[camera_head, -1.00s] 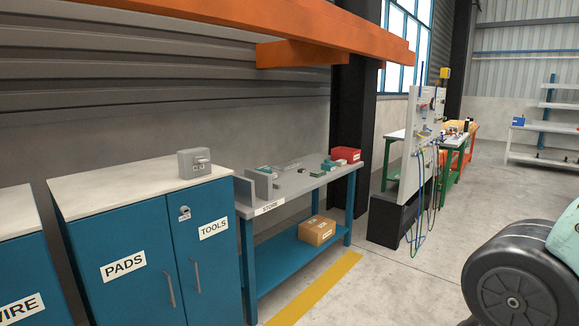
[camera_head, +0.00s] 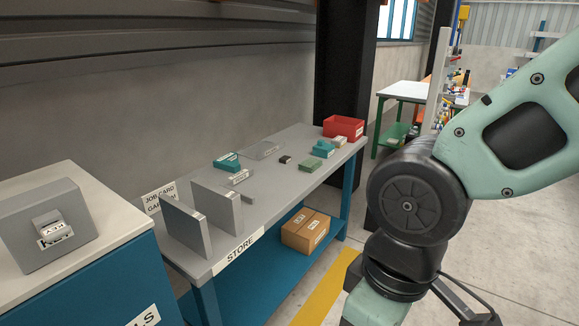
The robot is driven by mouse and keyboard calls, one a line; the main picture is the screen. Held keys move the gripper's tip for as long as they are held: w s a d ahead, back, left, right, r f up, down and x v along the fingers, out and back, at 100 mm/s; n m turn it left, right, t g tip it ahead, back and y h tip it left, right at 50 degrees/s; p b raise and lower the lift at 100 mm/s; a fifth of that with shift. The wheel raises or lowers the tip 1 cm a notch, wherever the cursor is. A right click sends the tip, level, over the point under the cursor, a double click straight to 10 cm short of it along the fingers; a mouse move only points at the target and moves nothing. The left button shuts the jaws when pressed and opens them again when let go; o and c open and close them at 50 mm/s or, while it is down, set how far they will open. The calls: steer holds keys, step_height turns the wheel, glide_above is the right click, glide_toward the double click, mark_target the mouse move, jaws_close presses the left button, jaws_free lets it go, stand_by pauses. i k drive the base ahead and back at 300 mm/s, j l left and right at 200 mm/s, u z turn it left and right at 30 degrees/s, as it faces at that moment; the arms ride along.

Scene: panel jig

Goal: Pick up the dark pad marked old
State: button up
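A small dark block (camera_head: 285,159) lies on the grey top of the STORE bench (camera_head: 290,205), near its middle. It may be the dark pad, but it is too small for me to read any mark on it. A green block (camera_head: 309,167) lies to its right, a little nearer the front edge. A flat grey piece (camera_head: 263,150) lies behind it. My gripper is out of view; only my arm's upper links show at the right, apart from the bench in the picture.
Upright grey plates (camera_head: 187,228) stand at the bench's near end. Teal boxes (camera_head: 226,162) and a red bin (camera_head: 344,128) stand farther along. A cardboard box (camera_head: 306,231) sits on the lower shelf. A cabinet with a grey box (camera_head: 45,226) is at left.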

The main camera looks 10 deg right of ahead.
mark_target(285, 159)
steer(key=i+l+u, duration=0.15)
steer(key=i+l, duration=0.15)
steer(key=i+l+u, duration=0.15)
steer(key=i+l, duration=0.2)
steer(key=i+l+u, duration=0.15)
steer(key=i+l, duration=0.2)
steer(key=i, duration=0.15)
steer(key=i+l+u, duration=0.1)
steer(key=i+l, duration=0.2)
steer(key=l, duration=0.15)
steer(key=i+l+u, duration=0.15)
steer(key=i+l, duration=0.2)
steer(key=i+l+u, duration=0.15)
steer(key=i+l, duration=0.15)
steer(key=l, duration=0.25)
steer(key=i+l+u, duration=0.15)
steer(key=l, duration=0.35)
steer(key=i+l+u, duration=0.15)
steer(key=i+l, duration=0.2)
steer(key=l, duration=0.2)
